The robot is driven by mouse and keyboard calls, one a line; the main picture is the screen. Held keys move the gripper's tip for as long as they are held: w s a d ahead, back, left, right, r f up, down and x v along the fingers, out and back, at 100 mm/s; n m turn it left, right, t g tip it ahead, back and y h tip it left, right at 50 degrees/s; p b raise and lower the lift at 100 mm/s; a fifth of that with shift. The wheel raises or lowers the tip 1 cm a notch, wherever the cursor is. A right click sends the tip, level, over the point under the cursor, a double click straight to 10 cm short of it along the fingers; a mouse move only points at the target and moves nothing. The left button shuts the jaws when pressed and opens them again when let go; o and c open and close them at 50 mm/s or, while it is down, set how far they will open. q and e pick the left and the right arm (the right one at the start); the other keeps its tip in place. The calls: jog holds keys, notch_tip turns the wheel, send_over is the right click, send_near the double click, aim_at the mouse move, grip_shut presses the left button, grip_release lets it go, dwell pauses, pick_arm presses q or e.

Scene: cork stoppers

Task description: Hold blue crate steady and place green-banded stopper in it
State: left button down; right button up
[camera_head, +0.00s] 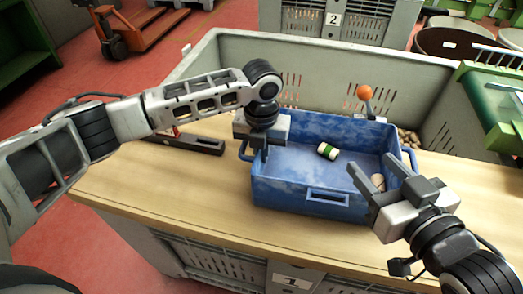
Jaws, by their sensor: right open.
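The blue crate (285,192) stands on the wooden table. The green-banded stopper (327,151), pale with a green band, lies on its side inside it, near the middle. My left gripper (257,150) points down at the crate's left wall, beside the left handle, and is shut on that wall; its fingertips are partly hidden. My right gripper (365,178) is open and empty at the crate's front right corner, its fingers pointing into the crate. A plain pale stopper (378,182) shows partly behind the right gripper's fingers.
A large grey bin (330,56) stands behind the table, with several corks in it at the right. An orange-knobbed lever (365,93) stands behind the crate. A dark flat block (190,144) lies left of the crate. The table (150,190) is clear at the front left.

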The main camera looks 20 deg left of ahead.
dwell(0.3)
pick_arm(q)
jog(key=c, duration=1.5)
grip_release()
jog(key=shift+c, duration=0.2)
